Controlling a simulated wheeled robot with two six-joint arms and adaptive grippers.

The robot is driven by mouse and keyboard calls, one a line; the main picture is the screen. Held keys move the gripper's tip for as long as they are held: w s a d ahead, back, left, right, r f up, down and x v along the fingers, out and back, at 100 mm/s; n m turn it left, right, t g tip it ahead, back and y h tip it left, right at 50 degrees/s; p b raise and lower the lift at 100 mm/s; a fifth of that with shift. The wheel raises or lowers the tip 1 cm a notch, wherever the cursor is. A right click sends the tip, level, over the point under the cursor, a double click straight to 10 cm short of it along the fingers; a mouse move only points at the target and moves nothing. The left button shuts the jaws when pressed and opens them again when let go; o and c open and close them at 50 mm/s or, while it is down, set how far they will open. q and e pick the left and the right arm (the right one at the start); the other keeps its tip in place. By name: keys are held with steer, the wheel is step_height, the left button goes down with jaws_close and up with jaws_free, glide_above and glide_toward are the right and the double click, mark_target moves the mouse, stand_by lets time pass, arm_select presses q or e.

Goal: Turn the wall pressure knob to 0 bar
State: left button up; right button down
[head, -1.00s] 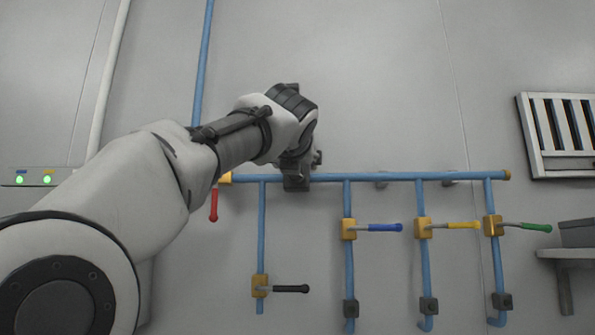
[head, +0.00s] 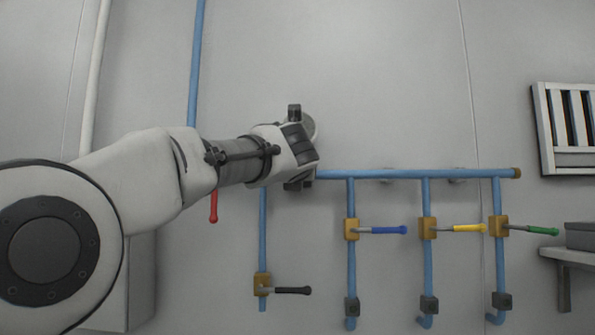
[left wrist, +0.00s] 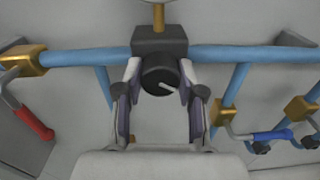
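The black pressure knob (left wrist: 158,76) shows in the left wrist view, on a dark block (left wrist: 160,42) in the blue pipe. Its white pointer line slants to the lower right. My left gripper (left wrist: 160,74) has one finger on each side of the knob, with the fingers apart. Any gap between fingers and knob is very small, and I cannot make out firm contact. In the head view my left gripper (head: 297,184) is at the pipe's left part and my wrist hides the knob. A grey round gauge (head: 313,127) is partly hidden behind the wrist. My right gripper is not in view.
The blue pipe (head: 420,174) runs right along the wall. Below it are valves with blue (head: 388,230), yellow (head: 467,228), green (head: 541,231) and black (head: 293,290) handles. A red handle (head: 213,206) hangs at left, below my forearm. A shelf (head: 566,252) is at far right.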

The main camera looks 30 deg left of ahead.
arm_select(q)
steer(key=shift+n, duration=0.3)
steer(key=n+b, duration=0.2)
steer(key=n, duration=0.3)
steer(key=n+b, duration=0.2)
steer(key=n, duration=0.4)
steer(key=shift+f+n, duration=0.15)
steer(key=shift+n, duration=0.15)
steer(key=n+b, duration=0.2)
steer(key=n, duration=0.4)
steer(key=shift+f+y, duration=0.15)
steer(key=shift+y, duration=0.15)
steer(key=n+b, duration=0.1)
steer(key=n, duration=0.4)
steer(key=shift+w+f, duration=0.1)
steer(key=shift+f, duration=0.05)
steer(key=shift+n, duration=0.6)
steer(key=o, duration=1.1)
steer(key=shift+o, duration=0.2)
steer(key=shift+s, duration=0.2)
